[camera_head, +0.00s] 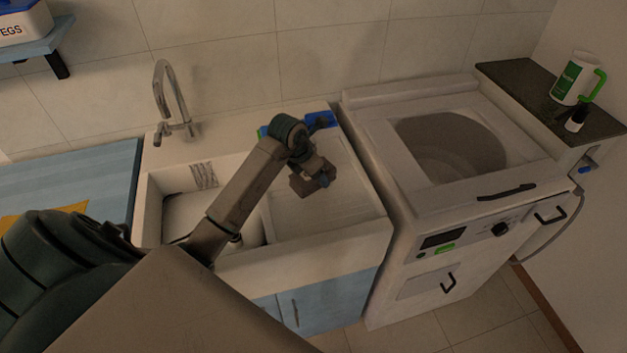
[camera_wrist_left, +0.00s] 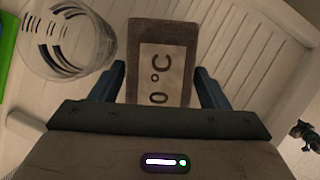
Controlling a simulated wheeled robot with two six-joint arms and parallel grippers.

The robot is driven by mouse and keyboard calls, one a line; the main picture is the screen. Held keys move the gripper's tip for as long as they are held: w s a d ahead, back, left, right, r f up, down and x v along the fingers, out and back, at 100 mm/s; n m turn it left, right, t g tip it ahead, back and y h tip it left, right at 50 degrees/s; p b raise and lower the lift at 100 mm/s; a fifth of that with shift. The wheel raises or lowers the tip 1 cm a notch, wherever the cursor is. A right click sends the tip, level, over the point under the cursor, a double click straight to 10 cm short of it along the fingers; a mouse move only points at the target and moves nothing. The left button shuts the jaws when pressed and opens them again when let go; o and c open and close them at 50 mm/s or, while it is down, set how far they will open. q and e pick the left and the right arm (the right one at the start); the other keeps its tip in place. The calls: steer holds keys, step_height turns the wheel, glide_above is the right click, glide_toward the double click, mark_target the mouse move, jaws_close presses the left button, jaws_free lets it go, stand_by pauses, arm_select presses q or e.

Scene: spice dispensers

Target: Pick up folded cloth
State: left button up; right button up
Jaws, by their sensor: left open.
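A flat brown rectangular piece (camera_wrist_left: 146,32) with a pale panel printed "0 °C" lies in the left wrist view; it is the only thing there that could be the folded cloth. My left gripper (camera_wrist_left: 160,72) is open, with one blue finger on each side of this piece. I cannot tell whether the fingers touch it. In the head view my left gripper (camera_head: 320,182) points down over the white ribbed drainboard of the sink, and I cannot make out the cloth apart from it. My right gripper is not in view.
A clear glass (camera_wrist_left: 66,38) with dark marks stands close beside the brown piece. A blue object (camera_head: 321,121) sits at the sink's back edge. A faucet (camera_head: 166,90) rises behind the sink basin. A washing machine (camera_head: 370,125) stands right of the sink.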

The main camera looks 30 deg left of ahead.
arm_select(q)
steer(key=shift+s+r, duration=0.1)
steer(key=shift+r, duration=0.05)
steer(key=shift+f+b, duration=0.25)
steer(key=shift+b, duration=0.05)
stand_by(0.3)
steer(key=c, duration=0.9)
steer(key=shift+r, duration=0.1)
